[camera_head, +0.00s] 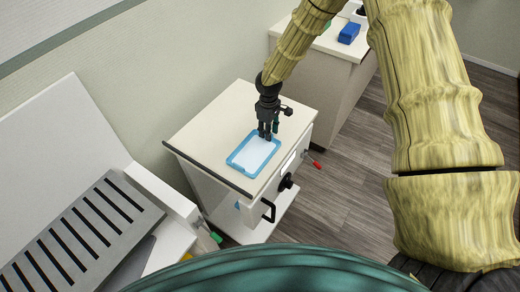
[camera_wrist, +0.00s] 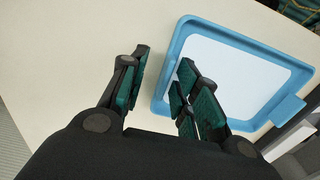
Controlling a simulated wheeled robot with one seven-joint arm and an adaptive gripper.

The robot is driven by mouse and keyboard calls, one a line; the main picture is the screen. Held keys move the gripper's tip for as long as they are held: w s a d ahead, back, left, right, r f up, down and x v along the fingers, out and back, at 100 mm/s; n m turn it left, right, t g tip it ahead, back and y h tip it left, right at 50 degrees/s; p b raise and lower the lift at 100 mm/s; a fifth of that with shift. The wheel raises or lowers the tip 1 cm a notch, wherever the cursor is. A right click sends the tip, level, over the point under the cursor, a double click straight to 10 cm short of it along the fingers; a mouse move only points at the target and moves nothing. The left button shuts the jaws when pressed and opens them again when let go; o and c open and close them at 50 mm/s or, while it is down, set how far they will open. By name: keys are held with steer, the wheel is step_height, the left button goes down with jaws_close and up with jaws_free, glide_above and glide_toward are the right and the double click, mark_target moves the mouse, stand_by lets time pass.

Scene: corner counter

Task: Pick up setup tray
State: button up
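The setup tray (camera_head: 250,158) is a shallow rectangular tray with a blue rim and a pale white inside. It lies flat on the top of a small white cabinet, near its front right edge. My gripper (camera_head: 267,133) points down over the tray's far end. In the wrist view my gripper (camera_wrist: 162,75) is open, with dark, teal-padded fingers spread apart. The tray (camera_wrist: 240,60) shows there with its near left rim in line with the gap between the fingers. One finger shows outside the rim and the others over the inside. I cannot tell whether any finger touches it.
The white cabinet top (camera_head: 205,125) is otherwise clear. A black handle (camera_head: 268,210) and a dark knob (camera_head: 286,182) stick out from its front. A slotted grey panel (camera_head: 80,235) lies at the left. Another counter behind holds a blue box (camera_head: 349,33).

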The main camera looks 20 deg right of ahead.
steer(key=shift+s+a, duration=0.35)
steer(key=shift+a, duration=0.05)
steer(key=shift+w+d+f, duration=0.2)
steer(key=shift+d+f, duration=0.15)
steer(key=shift+d, duration=0.05)
steer(key=shift+a+r, duration=0.1)
jaws_close()
steer(key=shift+a+r, duration=0.1)
steer(key=shift+a, duration=0.1)
steer(key=shift+d, duration=0.1)
steer(key=shift+d, duration=0.15)
